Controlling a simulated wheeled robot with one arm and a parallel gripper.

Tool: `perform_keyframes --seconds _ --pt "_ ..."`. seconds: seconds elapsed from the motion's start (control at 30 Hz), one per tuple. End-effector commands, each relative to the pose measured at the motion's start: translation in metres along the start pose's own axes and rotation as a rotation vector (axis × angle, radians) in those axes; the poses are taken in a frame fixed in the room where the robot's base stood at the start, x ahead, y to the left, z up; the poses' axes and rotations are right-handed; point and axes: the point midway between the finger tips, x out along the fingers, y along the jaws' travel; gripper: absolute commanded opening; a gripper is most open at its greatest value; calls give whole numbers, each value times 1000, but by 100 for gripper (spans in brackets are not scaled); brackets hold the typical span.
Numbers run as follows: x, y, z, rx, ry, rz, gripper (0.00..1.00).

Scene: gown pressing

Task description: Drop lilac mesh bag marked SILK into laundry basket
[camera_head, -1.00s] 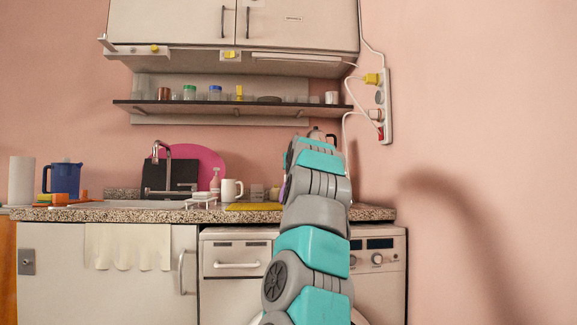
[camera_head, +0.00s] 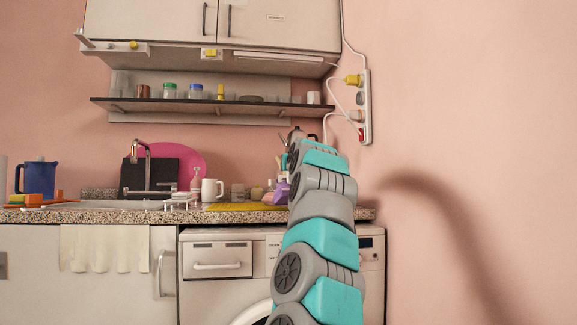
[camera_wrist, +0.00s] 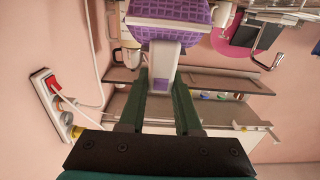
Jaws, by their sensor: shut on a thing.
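The lilac mesh bag (camera_wrist: 168,14) shows at the top of the wrist view with a white tag-like strip (camera_wrist: 160,60) on it. The strip runs down between the two dark green fingers of my gripper (camera_wrist: 162,76), which are shut on it. Part of the bag is cut off by the frame edge, and I cannot read any marking. In the head view a bit of lilac (camera_head: 280,192) shows just left of my arm, above the counter's right end; my arm hides the gripper there. The laundry basket is not in view.
The speckled counter (camera_head: 100,215) holds a white mug (camera_head: 212,190), a blue jug (camera_head: 40,178) and a yellow mat (camera_head: 245,207). A dark shelf (camera_head: 200,104) hangs above. A power strip (camera_head: 366,108) with cables is on the right wall. A washing machine (camera_head: 255,285) stands below.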

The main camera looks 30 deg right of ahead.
Motion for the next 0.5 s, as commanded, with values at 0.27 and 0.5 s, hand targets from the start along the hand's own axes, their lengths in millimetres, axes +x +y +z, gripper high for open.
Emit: perform_keyframes --seconds 0.27,0.5 --pt "-7 0 2 0 1 -1 0" --pt "-31 -1 0 4 0 -1 0"
